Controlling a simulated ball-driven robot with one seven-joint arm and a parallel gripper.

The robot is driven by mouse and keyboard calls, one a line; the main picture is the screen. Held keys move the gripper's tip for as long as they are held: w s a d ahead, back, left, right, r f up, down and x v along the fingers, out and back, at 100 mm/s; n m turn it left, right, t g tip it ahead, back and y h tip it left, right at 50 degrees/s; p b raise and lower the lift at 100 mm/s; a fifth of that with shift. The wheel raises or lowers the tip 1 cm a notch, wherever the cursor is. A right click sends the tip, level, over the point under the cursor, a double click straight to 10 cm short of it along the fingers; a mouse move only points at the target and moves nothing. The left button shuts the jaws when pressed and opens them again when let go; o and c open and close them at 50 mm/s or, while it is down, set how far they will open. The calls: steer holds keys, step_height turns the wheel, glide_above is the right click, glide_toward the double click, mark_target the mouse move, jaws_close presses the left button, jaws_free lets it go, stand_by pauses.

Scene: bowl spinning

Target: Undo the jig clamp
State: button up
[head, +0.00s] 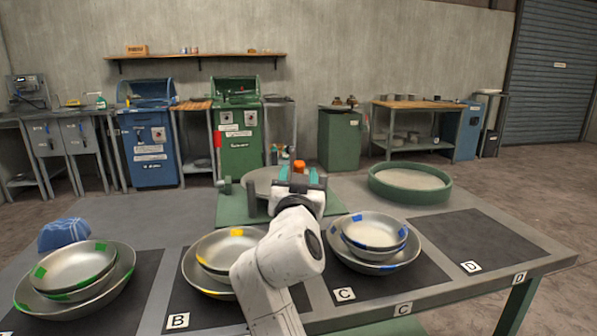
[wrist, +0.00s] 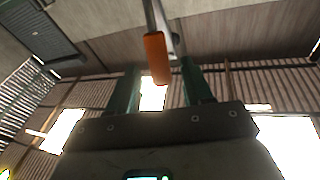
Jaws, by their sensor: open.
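The jig (head: 232,207) is a green base with a round grey plate (head: 258,180) and short posts, at the middle back of the table. Its clamp shows as an orange handle (head: 299,166) in the head view. In the wrist view the orange handle (wrist: 157,58) hangs from a grey metal bar. My gripper (head: 298,177) is open at the handle, partly covering the jig. In the wrist view the green fingers of my gripper (wrist: 164,80) stand on both sides of the handle's end, with gaps visible. The rest of the clamp is hidden behind my arm.
Bowls with green tape (head: 75,268), yellow tape (head: 228,248) and blue tape (head: 374,232) stand stacked along the table front. Mat D (head: 475,240) is bare. A green round tray (head: 410,184) stands back right. A blue cloth (head: 63,233) lies at left.

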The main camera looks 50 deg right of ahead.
steer(key=v, duration=0.8)
stand_by(0.4)
